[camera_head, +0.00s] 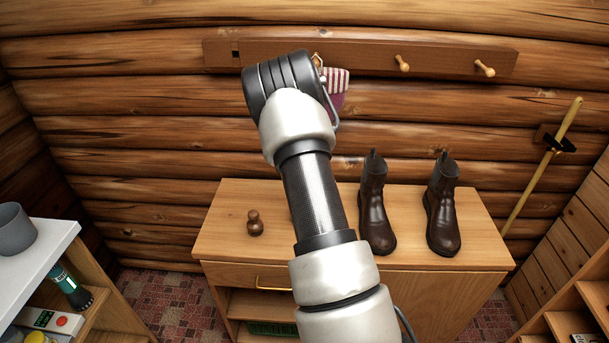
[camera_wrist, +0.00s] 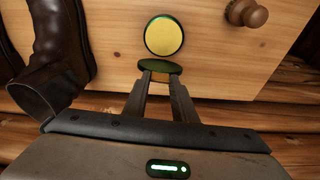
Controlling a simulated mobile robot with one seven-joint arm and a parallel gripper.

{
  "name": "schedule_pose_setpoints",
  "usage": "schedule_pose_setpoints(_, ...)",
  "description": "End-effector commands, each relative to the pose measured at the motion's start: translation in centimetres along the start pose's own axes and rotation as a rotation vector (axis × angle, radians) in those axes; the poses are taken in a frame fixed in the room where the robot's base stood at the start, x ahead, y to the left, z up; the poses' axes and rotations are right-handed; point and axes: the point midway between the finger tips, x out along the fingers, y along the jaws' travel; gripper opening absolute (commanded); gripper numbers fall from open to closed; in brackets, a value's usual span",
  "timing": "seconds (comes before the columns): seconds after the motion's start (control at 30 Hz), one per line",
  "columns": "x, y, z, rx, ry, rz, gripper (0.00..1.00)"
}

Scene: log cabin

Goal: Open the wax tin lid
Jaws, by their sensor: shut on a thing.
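The wax tin (camera_wrist: 163,36) is on the wooden cabinet top in the wrist view, a round tin with its yellow wax face showing inside a dark rim. Its dark green lid (camera_wrist: 160,65) is off the wax face, at the tin's near side in the picture. My gripper (camera_wrist: 160,77) is shut on the lid, with a finger on each side of it. I cannot tell whether a hinge joins lid and tin. In the head view my arm hides the tin, the lid and my gripper.
Two brown boots (camera_head: 376,208) stand on the cabinet top (camera_head: 225,245), right of my arm in the head view; one boot (camera_wrist: 60,50) is left of the tin in the wrist view. A small wooden knobbed object (camera_head: 255,224) stands on the left. A peg rail (camera_head: 445,58) crosses the wall.

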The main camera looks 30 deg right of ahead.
Motion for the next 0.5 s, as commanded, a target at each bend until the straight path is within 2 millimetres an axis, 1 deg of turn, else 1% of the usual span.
schedule_pose_setpoints(0.47,0.01,0.01,0.04,0.0,-0.001,0.0,0.0)
schedule_pose_setpoints(0.5,0.01,0.01,0.04,0.0,-0.001,0.0,0.31)
